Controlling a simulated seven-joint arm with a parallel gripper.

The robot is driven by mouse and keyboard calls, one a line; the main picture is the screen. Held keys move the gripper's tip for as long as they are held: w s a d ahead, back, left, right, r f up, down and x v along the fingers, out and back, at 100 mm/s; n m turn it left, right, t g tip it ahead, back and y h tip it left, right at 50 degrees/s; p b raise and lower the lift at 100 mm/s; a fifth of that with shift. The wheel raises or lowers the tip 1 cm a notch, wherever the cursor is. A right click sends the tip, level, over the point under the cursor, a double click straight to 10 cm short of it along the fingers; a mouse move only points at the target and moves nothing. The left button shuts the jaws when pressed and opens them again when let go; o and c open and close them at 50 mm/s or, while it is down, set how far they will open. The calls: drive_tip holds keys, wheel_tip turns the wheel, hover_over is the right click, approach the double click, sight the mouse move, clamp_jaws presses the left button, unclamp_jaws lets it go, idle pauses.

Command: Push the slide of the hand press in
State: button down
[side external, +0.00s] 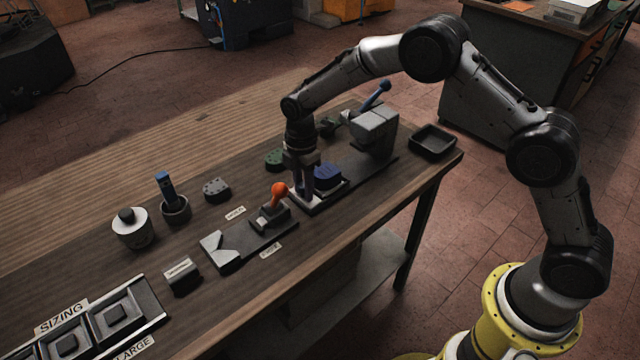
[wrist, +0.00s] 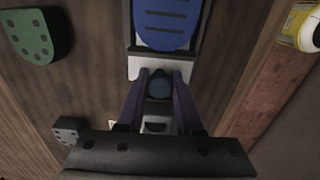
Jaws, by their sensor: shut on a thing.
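The hand press (side external: 374,132) is a grey block on a long dark base, with a blue-tipped lever (side external: 376,95) angled up. Its slide (side external: 312,205) sticks out at the front of the base, away from the press head, and carries a blue heel-shaped block (side external: 327,176). In the wrist view, the light grey slide plate (wrist: 163,67) and the blue block (wrist: 167,22) show ahead of the fingers. My gripper (side external: 304,197) points down at the slide's front end. In the wrist view my gripper (wrist: 160,78) is shut on a dark blue round knob (wrist: 160,85) of the slide.
A fixture with an orange-knobbed lever (side external: 279,189) stands close to my gripper. Green (side external: 275,159) and grey (side external: 216,188) heel blocks lie behind. A black tray (side external: 433,141) sits at the table's right end. A pot, a blue-handled tool and a sizing tray are at left.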

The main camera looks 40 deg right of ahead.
drive_tip(key=shift+d, duration=0.1)
idle(0.3)
drive_tip(key=shift+d, duration=6.25)
unclamp_jaws()
drive_tip(key=shift+r, duration=1.8)
